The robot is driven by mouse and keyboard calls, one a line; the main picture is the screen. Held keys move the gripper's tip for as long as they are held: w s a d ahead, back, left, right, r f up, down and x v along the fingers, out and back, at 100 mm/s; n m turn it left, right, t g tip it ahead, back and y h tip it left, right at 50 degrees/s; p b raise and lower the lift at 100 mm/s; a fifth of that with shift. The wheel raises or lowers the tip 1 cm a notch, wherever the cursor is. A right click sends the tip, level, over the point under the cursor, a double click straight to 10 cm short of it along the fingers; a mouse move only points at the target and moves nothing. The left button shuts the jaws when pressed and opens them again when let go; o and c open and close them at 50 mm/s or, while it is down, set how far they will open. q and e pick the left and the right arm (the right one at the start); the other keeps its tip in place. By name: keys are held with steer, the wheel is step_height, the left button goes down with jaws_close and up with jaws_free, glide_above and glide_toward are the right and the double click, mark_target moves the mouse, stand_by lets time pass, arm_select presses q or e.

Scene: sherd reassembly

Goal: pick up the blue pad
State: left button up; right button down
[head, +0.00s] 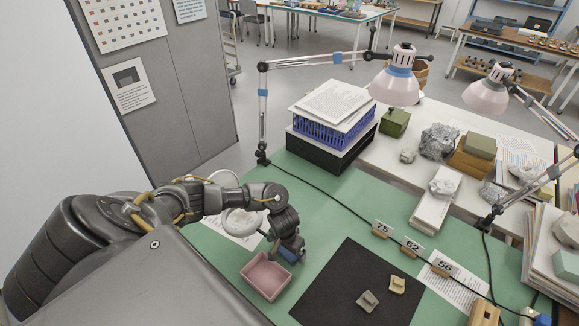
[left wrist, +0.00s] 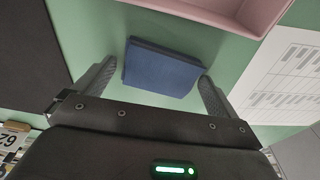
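The blue pad (left wrist: 162,68) lies on the green table top in the left wrist view, seen as a flat dark-blue block. My left gripper (left wrist: 157,74) is open, with one finger on each side of the pad. A gap shows at the left finger, and the right fingertip is close to the pad's right edge; I cannot tell if it touches. In the head view the pad (head: 289,255) is mostly hidden beneath my left gripper (head: 291,247). My right gripper is in neither view.
A pink tray (head: 266,277) stands close beside the pad. A black mat (head: 335,290) with two small sherds lies to the right, and number tags stand behind it. A lamp (head: 398,85) and a blue basket (head: 335,131) are at the back. Green table is clear between.

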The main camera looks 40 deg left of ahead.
arm_select(q)
steer(key=c, duration=0.7)
step_height(320, 180, up, 10)
steer(key=p, duration=0.2)
